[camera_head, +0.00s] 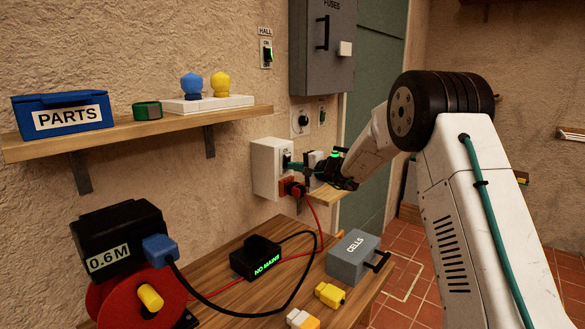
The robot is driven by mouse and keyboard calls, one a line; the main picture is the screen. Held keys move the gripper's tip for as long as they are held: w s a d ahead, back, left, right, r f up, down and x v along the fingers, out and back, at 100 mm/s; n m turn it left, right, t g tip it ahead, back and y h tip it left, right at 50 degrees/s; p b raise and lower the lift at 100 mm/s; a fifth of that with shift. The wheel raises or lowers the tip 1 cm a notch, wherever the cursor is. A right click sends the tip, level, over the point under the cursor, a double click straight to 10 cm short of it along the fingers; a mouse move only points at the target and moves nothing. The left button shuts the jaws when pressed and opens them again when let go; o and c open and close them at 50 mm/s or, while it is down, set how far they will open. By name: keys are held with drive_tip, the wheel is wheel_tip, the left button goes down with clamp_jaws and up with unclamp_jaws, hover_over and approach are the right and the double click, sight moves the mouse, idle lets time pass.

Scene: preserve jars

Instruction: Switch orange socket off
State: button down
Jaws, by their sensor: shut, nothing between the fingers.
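A white socket box (266,166) is fixed to the wall behind the workbench. On its lower right is an orange socket (285,187), with a dark red plug (297,190) at it and a red cable hanging down. A small dark switch-like part (286,160) shows above the orange socket; its position cannot be told. My gripper (307,170) is at the right front of the box, shut and empty, with its fingers pointing left towards it. The fingers overlap the box's right side in the picture, so contact cannot be told.
A wooden shelf (130,134) holds a blue PARTS box (62,113) at upper left. A grey fuse cabinet (322,48) hangs above.

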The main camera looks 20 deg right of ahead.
drive_tip(key=s+d+f, duration=0.2)
drive_tip(key=s+d, duration=0.6)
drive_tip(key=s, duration=0.3)
drive_tip(key=shift+s, duration=0.2)
drive_tip(key=shift+a, duration=0.1)
drive_tip(key=s+a+f+n+g, duration=0.15)
drive_tip(key=s+a+g, duration=0.25)
drive_tip(key=s, duration=0.4)
drive_tip(key=s+a+n+g, duration=0.2)
drive_tip(key=s+a+g, duration=0.2)
drive_tip(key=s, duration=0.5)
drive_tip(key=s+a+n+g, duration=0.2)
drive_tip(key=s+a+g, duration=0.15)
drive_tip(key=s, duration=0.45)
drive_tip(key=s+d+r+n+h, duration=0.2)
drive_tip(key=s+h, duration=0.2)
drive_tip(key=s, duration=0.9)
drive_tip(key=s+d+r+n+h, duration=0.2)
drive_tip(key=s+h, duration=0.3)
drive_tip(key=s, duration=0.9)
drive_tip(key=shift+r+n+g+h, duration=0.3)
drive_tip(key=shift+r+n+g, duration=0.15)
drive_tip(key=shift+n, duration=0.3)
